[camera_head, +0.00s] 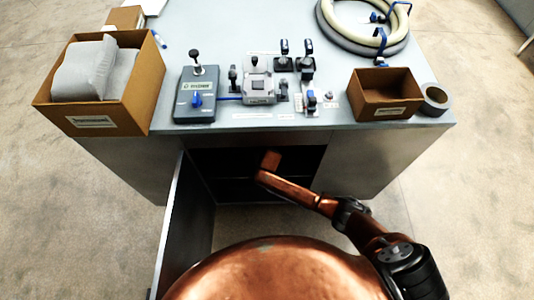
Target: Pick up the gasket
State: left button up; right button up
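I cannot pick out a gasket for certain. A grey ring (435,97), like a tape roll, lies at the right end of the counter, beside the small cardboard box. A copper and black arm comes in from the lower right. Its far end reaches to the dark open cabinet (225,190) under the counter. I cannot make out fingers there, so my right gripper does not show. My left gripper and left arm do not show.
The cabinet door (186,215) stands open at the left. On the counter (230,30) are a large cardboard box (135,100) with grey packs, a small open box (385,108), a control box (195,103), several clamps and a coiled hose (345,40).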

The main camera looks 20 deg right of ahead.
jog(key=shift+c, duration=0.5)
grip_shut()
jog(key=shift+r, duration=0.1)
